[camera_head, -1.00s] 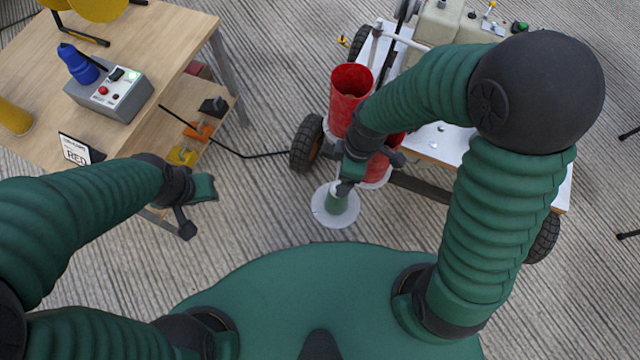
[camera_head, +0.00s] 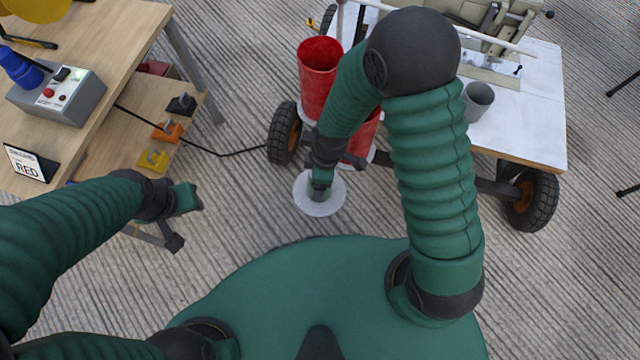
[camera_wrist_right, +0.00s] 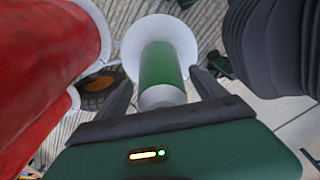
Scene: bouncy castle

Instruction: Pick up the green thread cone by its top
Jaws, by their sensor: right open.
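The green thread cone (camera_wrist_right: 160,66) stands on a white round disc (camera_head: 312,208), with its pale grey top toward the camera in the right wrist view. In the head view my right gripper (camera_head: 319,190) is over it and hides most of it. In the right wrist view the open fingers of my right gripper (camera_wrist_right: 160,76) lie one on each side of the cone's pale top, with a gap visible on both sides. My left gripper (camera_head: 185,200) hangs by the wooden table's near end, away from the cone. Its finger opening cannot be made out.
Red buckets (camera_head: 319,75) stand just beside my right forearm; red surfaces fill the left of the right wrist view. A wheeled cart (camera_head: 535,100) with a grey cup (camera_head: 477,100) is at right. A wooden table (camera_head: 100,70) is at left. Carpet lies between.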

